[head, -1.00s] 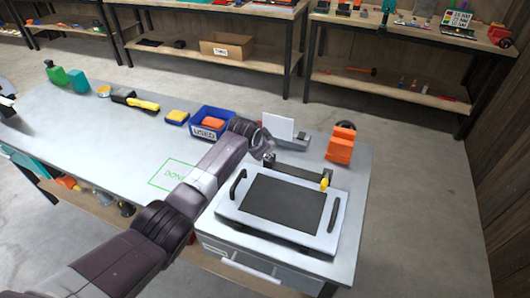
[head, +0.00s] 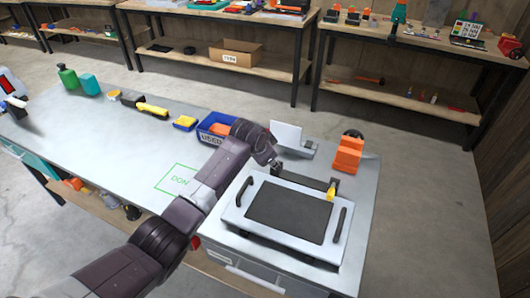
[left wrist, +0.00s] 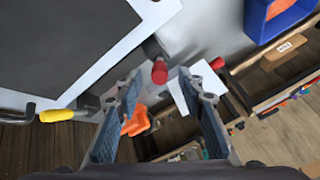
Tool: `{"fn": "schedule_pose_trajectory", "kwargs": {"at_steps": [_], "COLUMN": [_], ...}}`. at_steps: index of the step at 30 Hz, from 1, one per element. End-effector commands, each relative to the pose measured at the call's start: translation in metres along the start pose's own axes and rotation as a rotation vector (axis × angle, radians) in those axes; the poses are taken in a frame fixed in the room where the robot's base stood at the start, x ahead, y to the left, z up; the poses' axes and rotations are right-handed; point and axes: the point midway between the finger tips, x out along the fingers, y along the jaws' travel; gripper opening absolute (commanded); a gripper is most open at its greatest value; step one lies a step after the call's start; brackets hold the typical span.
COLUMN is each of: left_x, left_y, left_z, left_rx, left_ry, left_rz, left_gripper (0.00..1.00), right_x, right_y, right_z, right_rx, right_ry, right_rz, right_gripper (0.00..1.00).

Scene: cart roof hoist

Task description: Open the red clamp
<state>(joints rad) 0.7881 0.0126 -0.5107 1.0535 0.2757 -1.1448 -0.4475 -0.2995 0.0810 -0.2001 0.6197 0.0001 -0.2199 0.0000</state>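The red clamp's handle (left wrist: 158,70) shows in the left wrist view, beside the corner of the white plate with a black pad. My left gripper (left wrist: 160,88) is open, its two fingers on either side of the handle's end; I cannot tell whether they touch it. In the head view my left gripper (head: 268,158) is at the back left corner of the plate (head: 236,212), and the red clamp is hidden there. A yellow-handled clamp (head: 331,192) stands at the plate's back right corner; its yellow handle (left wrist: 57,115) also shows in the left wrist view. My right gripper is out of view.
A blue bin (head: 214,130) marked USED stands behind my left arm. A white card on a grey holder (head: 286,137) and an orange block-like object (head: 348,155) stand behind the plate. A green DONE outline (head: 180,180) marks clear table to the left.

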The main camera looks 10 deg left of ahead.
Motion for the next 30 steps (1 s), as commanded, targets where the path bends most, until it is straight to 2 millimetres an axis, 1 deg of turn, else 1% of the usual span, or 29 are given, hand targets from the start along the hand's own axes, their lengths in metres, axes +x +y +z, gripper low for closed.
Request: {"fn": "schedule_pose_trajectory", "kwargs": {"at_steps": [1, 9, 15, 21, 29, 30], "left_x": [-0.008, -0.048, -0.072, -0.081, -0.082, -0.082], "left_y": [0.000, -0.001, 0.000, 0.000, 0.000, 0.000], "left_z": [-0.001, 0.000, -0.001, 0.000, 0.000, 0.000], "left_rx": [0.000, 0.001, 0.000, 0.000, 0.000, 0.001], "left_ry": [0.003, 0.003, 0.002, 0.000, 0.000, 0.000], "left_rz": [-0.001, -0.002, -0.001, 0.000, 0.000, -0.001], "left_gripper": [0.36, 0.36, 0.36, 0.36, 0.36, 0.32], "right_x": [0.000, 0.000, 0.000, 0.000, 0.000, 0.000], "right_y": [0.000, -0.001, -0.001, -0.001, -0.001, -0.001], "right_z": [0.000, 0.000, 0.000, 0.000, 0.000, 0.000], "right_rx": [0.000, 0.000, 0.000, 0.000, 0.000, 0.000], "right_ry": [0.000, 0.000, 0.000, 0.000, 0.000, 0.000], "right_rz": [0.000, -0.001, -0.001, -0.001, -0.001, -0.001], "right_gripper": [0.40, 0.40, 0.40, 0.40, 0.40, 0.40]}}
